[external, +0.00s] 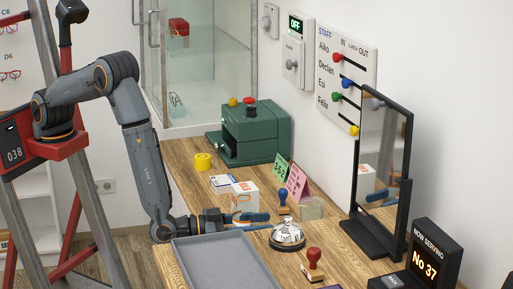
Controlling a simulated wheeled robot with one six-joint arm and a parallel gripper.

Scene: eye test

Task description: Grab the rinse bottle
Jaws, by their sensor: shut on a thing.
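My gripper (262,222) is low over the wooden counter, its blue fingers pointing right. It is shut on a small white box-like thing with orange marks (244,196), which stands upright between the fingers as far as I can tell. The fingers cover its lower part, so I cannot tell whether it touches the counter. No clear bottle shape shows, and I cannot tell for sure whether this thing is the rinse bottle. The mirror repeats the white thing and the blue fingers.
A grey tray (226,262) lies below the gripper. A bell (287,235), stamps (314,262) and folded cards (298,181) stand to the right. A mirror (384,150) and a number display (432,258) are further right. A green machine (252,134) and yellow roll (203,162) stand behind.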

